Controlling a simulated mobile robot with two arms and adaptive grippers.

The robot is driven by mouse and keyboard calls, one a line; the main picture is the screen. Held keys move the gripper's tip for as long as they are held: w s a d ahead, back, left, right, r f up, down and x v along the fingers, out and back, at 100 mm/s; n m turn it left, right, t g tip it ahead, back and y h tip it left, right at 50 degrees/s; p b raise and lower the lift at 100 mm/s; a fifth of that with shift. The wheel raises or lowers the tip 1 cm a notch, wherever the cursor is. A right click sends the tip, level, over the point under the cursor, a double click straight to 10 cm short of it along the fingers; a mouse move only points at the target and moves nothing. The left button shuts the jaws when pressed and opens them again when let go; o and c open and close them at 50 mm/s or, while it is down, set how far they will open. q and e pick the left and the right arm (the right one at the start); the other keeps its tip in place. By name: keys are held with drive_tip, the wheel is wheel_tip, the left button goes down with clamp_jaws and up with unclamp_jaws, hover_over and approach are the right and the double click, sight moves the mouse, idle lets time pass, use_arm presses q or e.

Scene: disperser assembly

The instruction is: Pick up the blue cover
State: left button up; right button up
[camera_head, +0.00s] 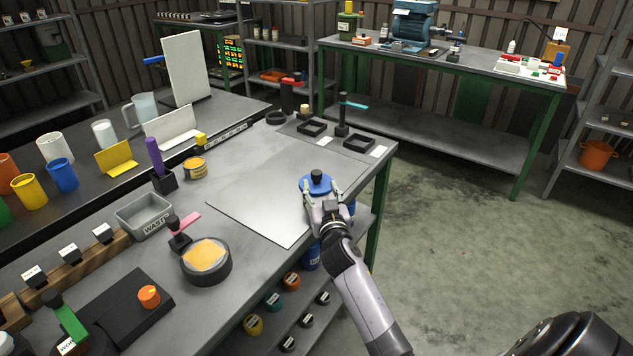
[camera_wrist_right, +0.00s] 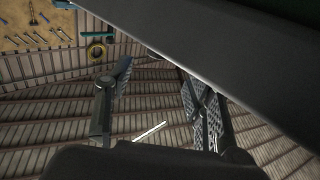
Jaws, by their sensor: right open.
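The blue cover (camera_head: 308,181) is a round blue disc with a black knob on top, near the right edge of the grey workbench in the head view. My right gripper (camera_head: 323,190) is at the cover's near side and overlaps part of it. Whether its fingers touch the cover cannot be told. In the right wrist view the gripper's two fingers (camera_wrist_right: 156,82) are spread apart with no cover visible between them. My left gripper is not in view.
A flat grey sheet (camera_head: 265,195) lies on the bench left of the cover. Black square frames (camera_head: 312,128) stand behind. A grey waste bin (camera_head: 144,216) and a round pot (camera_head: 206,262) with orange contents are at left. Coloured jars (camera_head: 254,324) sit on the lower shelf.

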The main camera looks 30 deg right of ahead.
sight(317, 176)
drive_tip(key=x, duration=0.5)
drive_tip(key=shift+w+d+f, duration=0.1)
drive_tip(key=shift+w+d, duration=0.1)
drive_tip(key=shift+w, duration=0.1)
drive_tip(key=shift+s, duration=0.1)
drive_tip(key=shift+c, duration=0.5)
clamp_jaws()
